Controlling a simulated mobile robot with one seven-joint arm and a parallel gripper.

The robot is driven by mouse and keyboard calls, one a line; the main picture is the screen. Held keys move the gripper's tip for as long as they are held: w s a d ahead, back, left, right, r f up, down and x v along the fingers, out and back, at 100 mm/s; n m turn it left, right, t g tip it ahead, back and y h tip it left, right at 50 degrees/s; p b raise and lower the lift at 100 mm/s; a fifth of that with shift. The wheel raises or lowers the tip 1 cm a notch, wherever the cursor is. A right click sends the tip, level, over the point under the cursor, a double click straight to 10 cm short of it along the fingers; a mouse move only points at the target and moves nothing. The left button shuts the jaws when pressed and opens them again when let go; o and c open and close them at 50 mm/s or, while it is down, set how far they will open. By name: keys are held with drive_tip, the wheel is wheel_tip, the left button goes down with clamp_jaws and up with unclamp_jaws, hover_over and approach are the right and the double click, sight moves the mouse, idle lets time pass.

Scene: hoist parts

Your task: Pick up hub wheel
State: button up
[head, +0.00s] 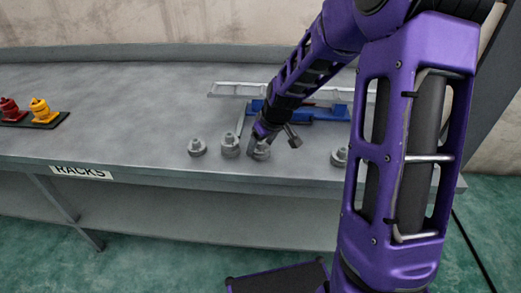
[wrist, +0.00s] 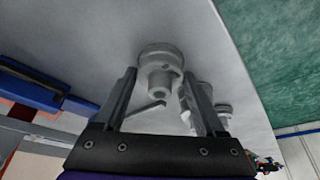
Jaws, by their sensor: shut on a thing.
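A grey stepped hub wheel (head: 261,153) stands near the front edge of the grey bench. My gripper (head: 264,143) reaches down over it from above and partly hides it in the head view. In the wrist view the round hub wheel (wrist: 161,60) sits at the fingertips, its narrow boss towards the camera. My gripper (wrist: 160,78) has one finger on each side and is shut on it. The wheel appears to be still at the bench top; any gap beneath it cannot be seen.
Similar grey parts stand close by on the left (head: 230,146), further left (head: 197,147), and on the right (head: 339,157). A blue part (head: 312,112) and a pale rail (head: 235,89) lie behind. Red (head: 9,109) and yellow (head: 41,110) parts stand far left. The bench's middle left is clear.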

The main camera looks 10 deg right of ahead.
clamp_jaws()
drive_tip(key=shift+r, duration=0.1)
